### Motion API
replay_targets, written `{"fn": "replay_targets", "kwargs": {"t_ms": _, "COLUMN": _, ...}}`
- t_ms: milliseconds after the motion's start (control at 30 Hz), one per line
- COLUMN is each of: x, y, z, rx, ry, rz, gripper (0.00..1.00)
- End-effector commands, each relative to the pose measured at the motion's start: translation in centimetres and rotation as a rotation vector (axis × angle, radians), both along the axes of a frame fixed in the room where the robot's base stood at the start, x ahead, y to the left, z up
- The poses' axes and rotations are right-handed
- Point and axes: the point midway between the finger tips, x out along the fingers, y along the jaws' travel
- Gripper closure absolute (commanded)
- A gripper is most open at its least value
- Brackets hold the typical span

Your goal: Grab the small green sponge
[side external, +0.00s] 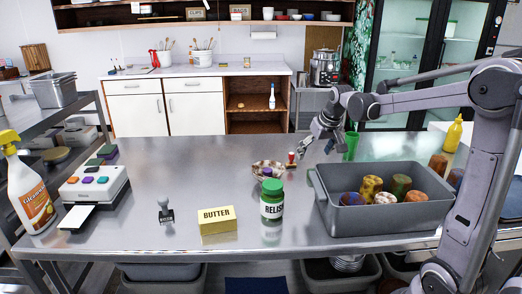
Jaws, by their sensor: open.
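I cannot pick out a small green sponge with certainty. A small dark green block (107,151) lies at the back of a white device on the left of the steel table; it is too small to tell what it is. A bright green object (351,147), cup-like, stands behind the grey bin, just right of my gripper. My gripper (306,149) is open and hangs above the back right of the table, left of that green object. I see nothing between its fingers, though they are small here.
The grey bin (385,218) holds several patterned rounded objects. A relish jar (271,203), butter box (217,219), stamp (166,211), patterned bowl (266,170), white device (95,185), and spray bottle (27,190) stand on the table. Its middle-left is clear.

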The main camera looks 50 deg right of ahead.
Motion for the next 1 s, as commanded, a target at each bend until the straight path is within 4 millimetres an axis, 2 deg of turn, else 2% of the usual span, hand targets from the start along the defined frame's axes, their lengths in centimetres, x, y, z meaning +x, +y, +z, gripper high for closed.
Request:
{"fn": "replay_targets", "kwargs": {"t_ms": 33, "x": 0.3, "y": -2.1, "z": -0.5, "rx": 0.006, "ry": 0.009, "rz": -0.032, "gripper": 0.19}}
{"fn": "replay_targets", "kwargs": {"t_ms": 100, "x": 0.4, "y": -4.2, "z": -1.1, "rx": 0.012, "ry": 0.019, "rz": -0.062, "gripper": 0.19}}
{"fn": "replay_targets", "kwargs": {"t_ms": 200, "x": 0.4, "y": -6.4, "z": -1.9, "rx": 0.019, "ry": 0.029, "rz": -0.092, "gripper": 0.19}}
{"fn": "replay_targets", "kwargs": {"t_ms": 300, "x": 0.4, "y": -7.5, "z": -2.4, "rx": 0.023, "ry": 0.035, "rz": -0.108, "gripper": 0.19}}
{"fn": "replay_targets", "kwargs": {"t_ms": 433, "x": 0.8, "y": -8.1, "z": -3.4, "rx": 0.025, "ry": 0.036, "rz": -0.114, "gripper": 0.19}}
{"fn": "replay_targets", "kwargs": {"t_ms": 700, "x": 1.9, "y": -8.8, "z": -6.8, "rx": 0.023, "ry": 0.036, "rz": -0.112, "gripper": 0.19}}
{"fn": "replay_targets", "kwargs": {"t_ms": 1000, "x": 2.7, "y": -8.9, "z": -9.1, "rx": 0.024, "ry": 0.036, "rz": -0.111, "gripper": 0.19}}
